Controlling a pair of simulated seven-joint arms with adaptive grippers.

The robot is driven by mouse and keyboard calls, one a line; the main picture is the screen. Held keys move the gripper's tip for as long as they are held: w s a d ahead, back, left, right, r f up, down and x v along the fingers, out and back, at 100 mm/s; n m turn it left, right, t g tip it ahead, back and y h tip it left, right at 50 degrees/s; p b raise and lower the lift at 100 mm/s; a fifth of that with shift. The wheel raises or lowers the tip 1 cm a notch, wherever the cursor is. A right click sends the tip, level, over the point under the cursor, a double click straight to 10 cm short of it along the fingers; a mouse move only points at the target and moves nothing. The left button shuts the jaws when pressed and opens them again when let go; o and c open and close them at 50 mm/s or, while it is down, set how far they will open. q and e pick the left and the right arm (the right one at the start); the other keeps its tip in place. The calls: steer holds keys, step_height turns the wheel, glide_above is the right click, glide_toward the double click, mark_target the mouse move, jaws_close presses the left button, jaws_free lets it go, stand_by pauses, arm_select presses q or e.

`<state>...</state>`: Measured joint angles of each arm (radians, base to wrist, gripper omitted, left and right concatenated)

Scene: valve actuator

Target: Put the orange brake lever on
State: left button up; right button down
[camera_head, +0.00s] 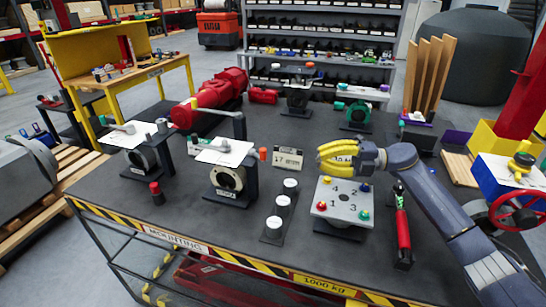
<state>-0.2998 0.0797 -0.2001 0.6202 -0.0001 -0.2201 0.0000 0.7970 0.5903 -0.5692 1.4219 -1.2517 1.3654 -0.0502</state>
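I cannot make out a clearly orange brake lever. A small orange piece (263,154) stands on the table near the middle, and another orange piece (310,65) sits at the top of the rear valve unit (298,92). Two front valve units, one at left (140,160) and one at centre (228,180), carry white plates and grey levers. My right gripper (320,157), with yellow fingers, hovers above the back of the numbered button box (342,200). Its fingers are apart, and I see nothing held between them. My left gripper is not in view.
A red-handled tool (402,230) lies right of the box. A strip with white round caps (282,206) lies left of it. A small sign (289,158) and a red-topped piece (157,193) stand nearby. A red handwheel (514,212) is at right. The front left tabletop is clear.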

steer(key=a, duration=1.4)
steer(key=shift+w, duration=0.4)
steer(key=shift+a, duration=0.1)
